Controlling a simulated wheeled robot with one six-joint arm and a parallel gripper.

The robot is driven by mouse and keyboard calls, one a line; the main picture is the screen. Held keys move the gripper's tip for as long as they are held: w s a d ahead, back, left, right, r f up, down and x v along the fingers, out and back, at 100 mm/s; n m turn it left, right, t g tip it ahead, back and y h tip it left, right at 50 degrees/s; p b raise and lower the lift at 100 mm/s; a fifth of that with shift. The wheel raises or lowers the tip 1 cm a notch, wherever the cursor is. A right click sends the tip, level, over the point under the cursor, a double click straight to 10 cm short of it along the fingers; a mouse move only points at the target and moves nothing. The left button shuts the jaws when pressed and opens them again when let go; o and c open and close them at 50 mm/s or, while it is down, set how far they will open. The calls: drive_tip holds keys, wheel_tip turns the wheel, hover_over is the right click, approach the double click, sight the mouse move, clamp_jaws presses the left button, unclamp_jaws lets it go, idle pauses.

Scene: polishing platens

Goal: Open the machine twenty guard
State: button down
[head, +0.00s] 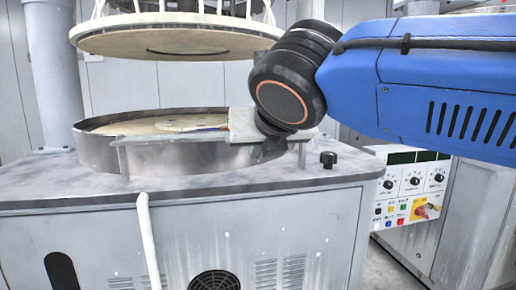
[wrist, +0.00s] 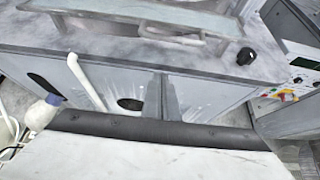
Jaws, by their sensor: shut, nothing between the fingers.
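The guard (head: 170,148) looks like a low flat panel with a bar along the front of the round basin in the head view. The panel (wrist: 130,12) crosses the top of the wrist view, with a pale bar handle (wrist: 172,38) in front of it. My gripper (wrist: 170,88) is shut and empty, its narrow fingers pointing up the wrist picture below the bar, apart from it in that view. In the head view my wrist hangs over the right end of the guard and hides part of it. I cannot tell the fingertips there.
A round upper platen (head: 175,40) hangs above the basin (head: 95,150). A black knob (head: 328,159) stands on the machine top to the right. A control panel (head: 410,190) with dials and coloured buttons is further right. A white hose (head: 150,240) runs down the front.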

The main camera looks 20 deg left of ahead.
drive_tip(key=w+a+f, duration=0.1)
drive_tip(key=w+a, duration=0.3)
drive_tip(key=w, duration=0.4)
drive_tip(key=shift+a+f, duration=0.2)
drive_tip(key=shift+a, duration=0.2)
wheel_tip(320, 180, up, 4)
drive_tip(key=shift+w+a+f, duration=0.1)
drive_tip(key=shift+f, duration=0.1)
idle(0.3)
drive_tip(key=shift+f, duration=0.1)
